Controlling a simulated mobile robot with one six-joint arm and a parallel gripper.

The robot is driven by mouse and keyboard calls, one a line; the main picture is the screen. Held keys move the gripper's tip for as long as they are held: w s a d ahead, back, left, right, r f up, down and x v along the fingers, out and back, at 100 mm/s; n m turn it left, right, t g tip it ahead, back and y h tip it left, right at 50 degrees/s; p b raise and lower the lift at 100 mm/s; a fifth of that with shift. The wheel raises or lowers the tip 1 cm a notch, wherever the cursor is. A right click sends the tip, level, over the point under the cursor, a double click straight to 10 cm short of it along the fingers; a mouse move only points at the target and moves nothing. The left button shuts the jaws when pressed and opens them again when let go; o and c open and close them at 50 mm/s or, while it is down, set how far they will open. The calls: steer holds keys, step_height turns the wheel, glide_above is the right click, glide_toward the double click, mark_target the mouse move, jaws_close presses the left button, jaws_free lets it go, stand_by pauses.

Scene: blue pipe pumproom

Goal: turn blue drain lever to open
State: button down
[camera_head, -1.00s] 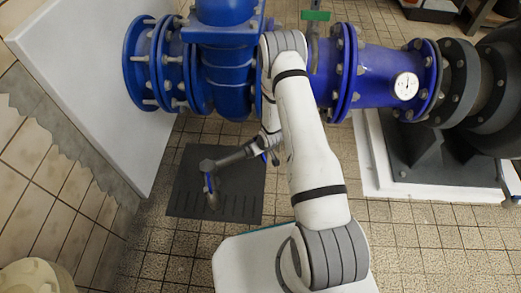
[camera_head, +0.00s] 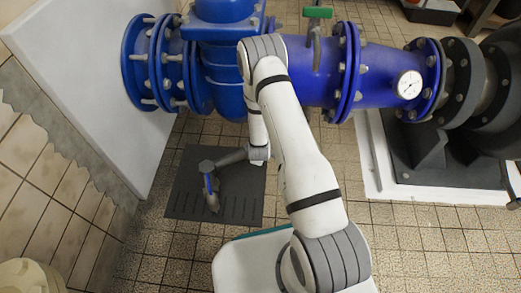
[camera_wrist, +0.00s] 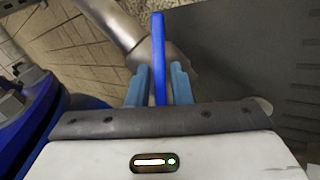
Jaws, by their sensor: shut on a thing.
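The blue drain lever (camera_wrist: 158,60) is a thin flat bar in the wrist view. It stands between the two light-blue fingers of my gripper (camera_wrist: 159,84), which is shut on it. A grey metal drain pipe (camera_wrist: 125,28) shows just behind the lever. In the head view, the drain pipe (camera_head: 230,158) runs left from behind my wrist, then bends down over a dark floor grate (camera_head: 240,207).
A large blue pipe (camera_head: 305,70) with bolted flanges crosses the back. A pale wall panel (camera_head: 100,90) is at the left. Blue bolted flanges (camera_wrist: 25,115) are close at left in the wrist view.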

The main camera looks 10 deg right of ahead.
steer(key=n+t, duration=0.1)
steer(key=n, duration=0.2)
steer(key=shift+s+f, duration=0.1)
steer(key=shift+n+t+h, duration=0.3)
steer(key=shift+n+t, duration=0.6)
steer(key=shift+n, duration=1.2)
steer(key=c, duration=1.5)
jaws_free()
steer(key=shift+p+v, duration=1.7)
steer(key=shift+v, duration=2.2)
